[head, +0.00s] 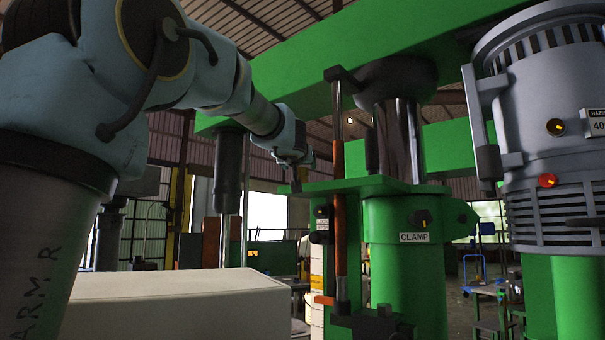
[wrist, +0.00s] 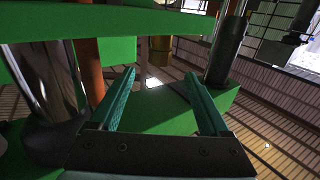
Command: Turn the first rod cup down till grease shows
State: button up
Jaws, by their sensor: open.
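My gripper (head: 296,182) is at the end of my arm, below the green overhead beam. In the wrist view my gripper (wrist: 160,74) is open, with two teal fingers spread and nothing between them. A dark cylinder (head: 228,172) hangs under the beam on the left, with thin rods below it. A dark cylinder on a shiny rod (wrist: 228,48) shows beyond the right finger in the wrist view, apart from it. I cannot tell for sure which part is the first rod cup. I see no grease.
A polished column (head: 398,140) stands above the green clamp housing (head: 400,270). A copper-coloured rod (head: 340,230) stands before it. A grey motor (head: 550,130) is at the right. A pale box (head: 180,305) fills the lower left. A green beam (head: 330,55) spans above.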

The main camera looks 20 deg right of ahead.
aim_at(301, 171)
jog(key=p+x, duration=0.3)
jog(key=x, duration=0.6)
jog(key=shift+w+d+p, duration=0.1)
jog(key=shift+w+p, duration=0.2)
jog(key=shift+p, duration=0.1)
jog(key=shift+c, duration=0.2)
grip_shut()
